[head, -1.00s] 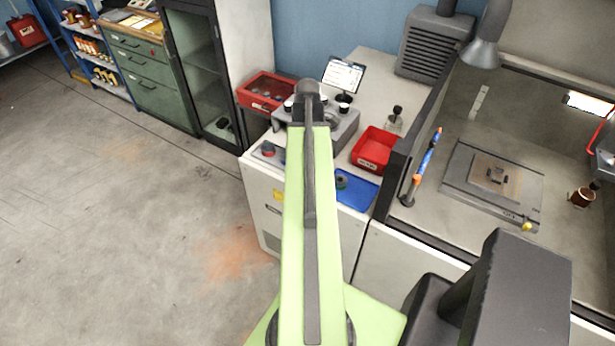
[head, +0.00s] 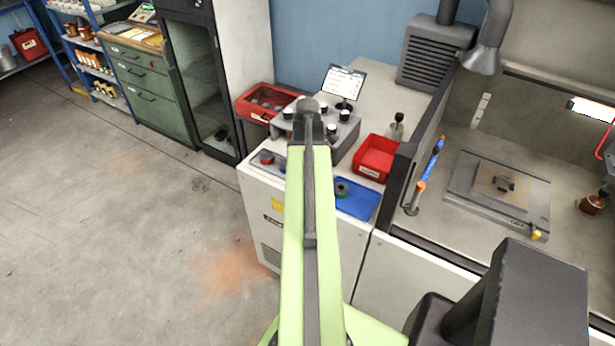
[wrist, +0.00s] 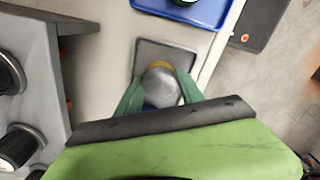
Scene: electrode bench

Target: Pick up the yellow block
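In the wrist view the two green fingers of my gripper (wrist: 159,80) stand apart above a dark grey pad (wrist: 180,52). A grey rounded thing (wrist: 161,86) fills the view between the fingers, with a yellow edge (wrist: 160,64) beyond it. I cannot tell whether this yellow is the block or whether the fingers touch anything. In the head view my arm hides the gripper and the spot under it. A small yellow piece (head: 540,235) shows at the front right corner of a grey plate unit (head: 480,197); it is too small to tell its shape.
A blue tray (head: 370,201), also in the wrist view (wrist: 205,14), holds a green ring (head: 342,188). A dark frame post (head: 400,180) stands right.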

